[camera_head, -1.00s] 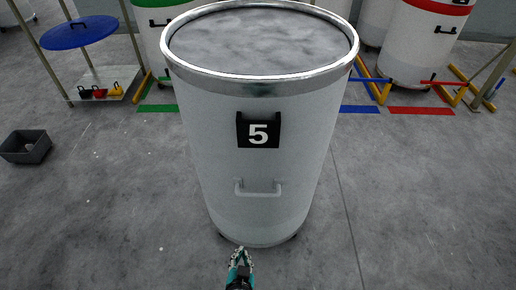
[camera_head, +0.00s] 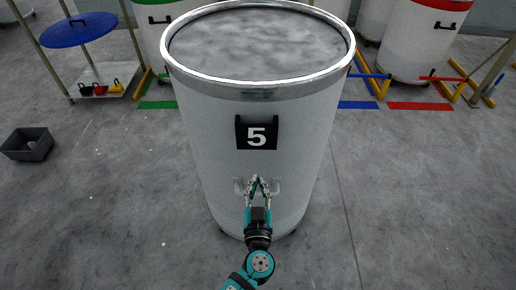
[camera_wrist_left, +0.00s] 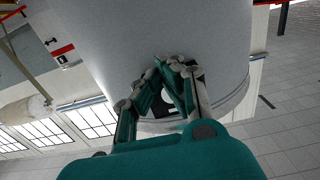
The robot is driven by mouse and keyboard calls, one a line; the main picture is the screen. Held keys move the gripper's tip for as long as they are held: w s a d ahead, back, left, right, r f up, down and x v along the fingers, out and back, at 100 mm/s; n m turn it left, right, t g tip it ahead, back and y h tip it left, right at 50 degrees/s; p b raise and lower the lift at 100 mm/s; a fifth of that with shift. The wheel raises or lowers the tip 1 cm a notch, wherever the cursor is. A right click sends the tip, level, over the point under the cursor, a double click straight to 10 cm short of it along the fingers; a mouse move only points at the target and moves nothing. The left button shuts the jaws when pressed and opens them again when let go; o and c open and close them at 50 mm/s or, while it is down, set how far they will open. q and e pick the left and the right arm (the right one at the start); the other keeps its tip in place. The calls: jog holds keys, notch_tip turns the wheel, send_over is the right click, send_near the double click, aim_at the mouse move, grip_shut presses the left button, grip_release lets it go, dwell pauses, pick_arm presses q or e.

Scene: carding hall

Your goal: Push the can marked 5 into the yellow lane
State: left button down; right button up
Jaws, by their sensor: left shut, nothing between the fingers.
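The white can marked 5 (camera_head: 258,120) stands upright in the middle of the head view, filled with grey-white fibre under a shiny metal rim. In the left wrist view the can's wall (camera_wrist_left: 130,35) fills the area beyond the gripper (camera_wrist_left: 174,62). I cannot make out a yellow lane; the can may hide it. My right gripper is out of view.
Green (camera_head: 158,105), blue (camera_head: 359,105) and red (camera_head: 420,106) floor strips lie behind the can, with yellow guide bars (camera_head: 381,88) near them. Other cans (camera_head: 425,40) stand at the back. A dark bin (camera_head: 27,153) sits at left.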

aim_at(258, 152)
pick_arm(q)
jog(key=shift+w, duration=0.5)
jog(key=shift+w+f+b, duration=0.1)
jog(key=shift+w+b, duration=2.25)
jog(key=shift+w, duration=1.95)
